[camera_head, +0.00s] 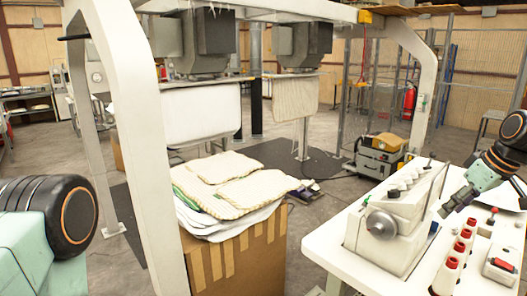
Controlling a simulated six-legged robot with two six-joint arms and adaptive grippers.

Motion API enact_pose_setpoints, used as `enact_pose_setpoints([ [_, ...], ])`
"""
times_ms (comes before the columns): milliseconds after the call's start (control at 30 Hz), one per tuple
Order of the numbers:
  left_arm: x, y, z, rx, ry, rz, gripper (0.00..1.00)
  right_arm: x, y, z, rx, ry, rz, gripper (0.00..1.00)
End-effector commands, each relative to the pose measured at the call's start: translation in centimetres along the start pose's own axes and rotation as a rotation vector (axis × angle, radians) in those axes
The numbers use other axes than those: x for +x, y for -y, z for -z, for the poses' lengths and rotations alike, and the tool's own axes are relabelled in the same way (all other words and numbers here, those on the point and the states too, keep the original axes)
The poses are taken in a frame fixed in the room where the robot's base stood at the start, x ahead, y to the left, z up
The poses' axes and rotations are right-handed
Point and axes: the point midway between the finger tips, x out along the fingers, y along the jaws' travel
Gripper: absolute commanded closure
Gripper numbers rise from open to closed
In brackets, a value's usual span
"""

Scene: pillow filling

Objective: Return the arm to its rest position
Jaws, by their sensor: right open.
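My right arm comes in from the right edge with black and mint links. Its gripper (446,210) is small and dark and points down and left above the white table (335,255), just right of the white sewing machine (400,215). It is open, and I see nothing held in it. My left arm shows only as a large black joint and mint link at the lower left; its gripper is out of view. A stack of cream pillow covers (230,180) lies on a cardboard box (240,260) in the middle, apart from both arms.
Red-topped thread cones (447,275) stand on the table close to my right gripper. A white machine frame (140,130) rises at the left, with hanging filling units (205,45) behind. A grey machine (378,158) sits on the floor. Floor between is partly clear.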

Motion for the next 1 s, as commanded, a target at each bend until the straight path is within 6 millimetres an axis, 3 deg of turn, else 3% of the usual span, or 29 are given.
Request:
enact_pose_setpoints([
  [33, 0.8, 0.0, 0.0, 0.000, 0.001, 0.000, 1.00, 1.9, 0.8, -0.4, 0.000, 0.010, 0.001, 0.56],
  [267, 3.0, 0.0, -0.1, 0.000, 0.001, 0.000, 1.00, 9.3, 4.7, -2.2, 0.025, 0.041, 0.005, 0.56],
  [467, 5.9, 0.1, 0.0, 0.000, 0.001, 0.000, 1.00, 18.8, 10.4, -6.7, 0.071, 0.090, 0.014, 0.56],
  [700, 9.7, 0.1, -0.1, 0.000, 0.001, 0.000, 1.00, 29.1, 18.2, -15.7, 0.152, 0.164, 0.018, 0.56],
  [867, 12.2, 0.1, -0.1, 0.000, 0.001, 0.000, 1.00, 34.2, 23.4, -23.4, 0.214, 0.222, 0.010, 0.56],
  [1000, 14.6, 0.1, -0.1, 0.000, 0.001, 0.000, 1.00, 37.2, 27.7, -31.0, 0.271, 0.281, -0.008, 0.56],
])
